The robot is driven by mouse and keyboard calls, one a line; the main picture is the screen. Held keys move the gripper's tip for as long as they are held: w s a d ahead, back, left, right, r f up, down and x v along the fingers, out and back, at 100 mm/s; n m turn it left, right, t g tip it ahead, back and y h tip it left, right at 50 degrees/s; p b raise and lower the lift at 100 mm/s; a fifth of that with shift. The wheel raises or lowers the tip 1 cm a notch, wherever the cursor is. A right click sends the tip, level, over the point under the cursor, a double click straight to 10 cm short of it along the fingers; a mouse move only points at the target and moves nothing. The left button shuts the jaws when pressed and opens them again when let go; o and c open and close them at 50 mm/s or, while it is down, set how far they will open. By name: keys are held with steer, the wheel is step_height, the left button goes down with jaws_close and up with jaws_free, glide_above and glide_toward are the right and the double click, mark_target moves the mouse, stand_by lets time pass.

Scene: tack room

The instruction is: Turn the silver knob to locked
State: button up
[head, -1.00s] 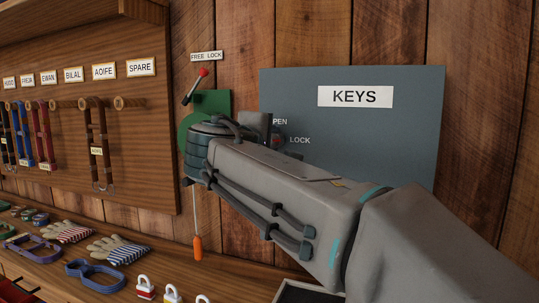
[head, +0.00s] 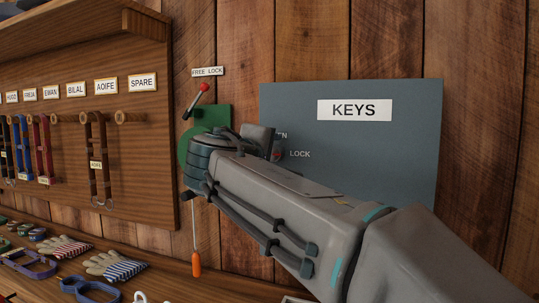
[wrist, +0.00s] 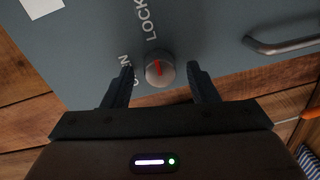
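The silver knob (wrist: 160,70) is a round grey knob with a red mark, on the blue-grey KEYS panel (head: 400,150). In the wrist view the LOCK label (wrist: 145,20) is above it and the OPEN label (wrist: 125,72) is to its left, partly hidden by a finger. The exact direction of the red mark is hard to tell. My gripper (wrist: 160,68) is open, with one finger on each side of the knob and visible gaps between. In the head view the knob (head: 277,155) shows just past my wrist, and my arm hides the fingers.
A metal handle (wrist: 285,42) sticks out of the panel near the knob. A green plate with a red-tipped lever (head: 196,100) is left of the panel, with an orange-handled cord (head: 196,262) hanging below. Gloves and straps lie on the shelf at lower left.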

steer(key=f+p+v, duration=0.1)
steer(key=v, duration=1.2)
steer(key=shift+s+a+r, duration=0.15)
steer(key=shift+s+r, duration=0.25)
steer(key=shift+r, duration=0.1)
steer(key=d+f+m+g+p, duration=0.4)
steer(key=d+f+g+p, duration=0.5)
steer(key=d+p, duration=0.5)
steer(key=s+d+f+m+g+y+p, duration=0.2)
steer(key=s+d+f+m+y+p, duration=0.1)
steer(key=s+f+m+p, duration=0.1)
steer(key=s+d+f+m+g+y+p, duration=0.2)
steer(key=s+d+f+m+p, duration=0.1)
steer(key=s, duration=0.5)
steer(key=shift+d+f+m+y+p, duration=0.35)
steer(key=shift+f+m+p, duration=0.2)
steer(key=shift+p, duration=0.85)
